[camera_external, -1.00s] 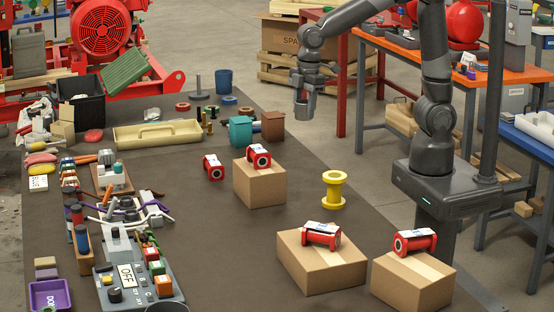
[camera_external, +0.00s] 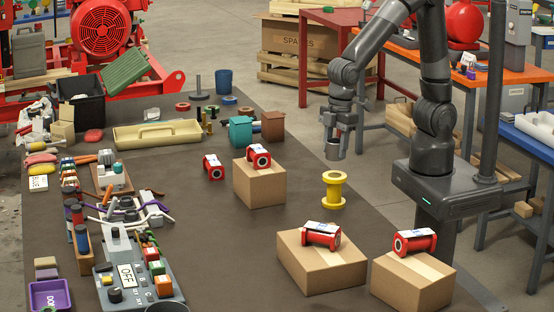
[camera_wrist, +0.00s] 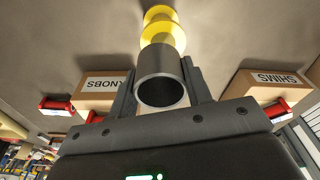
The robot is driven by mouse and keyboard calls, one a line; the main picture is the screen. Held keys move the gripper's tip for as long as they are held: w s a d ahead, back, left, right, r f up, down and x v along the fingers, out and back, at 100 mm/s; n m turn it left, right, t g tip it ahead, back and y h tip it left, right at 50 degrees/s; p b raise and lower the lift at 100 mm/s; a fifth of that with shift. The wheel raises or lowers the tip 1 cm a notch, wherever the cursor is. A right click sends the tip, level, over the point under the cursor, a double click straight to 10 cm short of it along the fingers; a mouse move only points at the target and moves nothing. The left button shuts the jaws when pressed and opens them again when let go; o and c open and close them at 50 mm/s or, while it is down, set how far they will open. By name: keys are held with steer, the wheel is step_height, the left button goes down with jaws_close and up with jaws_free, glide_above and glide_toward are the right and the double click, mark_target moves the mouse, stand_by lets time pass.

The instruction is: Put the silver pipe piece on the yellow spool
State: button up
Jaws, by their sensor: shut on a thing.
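The silver pipe piece (camera_wrist: 162,82) is a short hollow grey cylinder. My gripper (camera_external: 335,150) is shut on it, with a finger on each side in the wrist view. The yellow spool (camera_external: 334,190) stands upright on the dark table in the external view. The held pipe piece is above the spool and close to it, with a gap between them. In the wrist view the spool (camera_wrist: 160,22) shows beyond the pipe's far end, partly hidden by it.
Cardboard boxes with red spools on top stand near the yellow spool: a front box (camera_external: 320,268), a right box (camera_external: 412,285) and a back box (camera_external: 259,186). Another red spool (camera_external: 213,167) lies on the table. The table around the yellow spool is clear.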

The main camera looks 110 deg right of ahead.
mark_target(335, 175)
steer(key=shift+w+a+f, duration=0.15)
steer(key=shift+a+f, duration=0.05)
steer(key=shift+a, duration=0.15)
steer(key=shift+f, duration=2.05)
steer(key=shift+f, duration=0.15)
steer(key=o, duration=1.1)
steer(key=shift+c, duration=0.2)
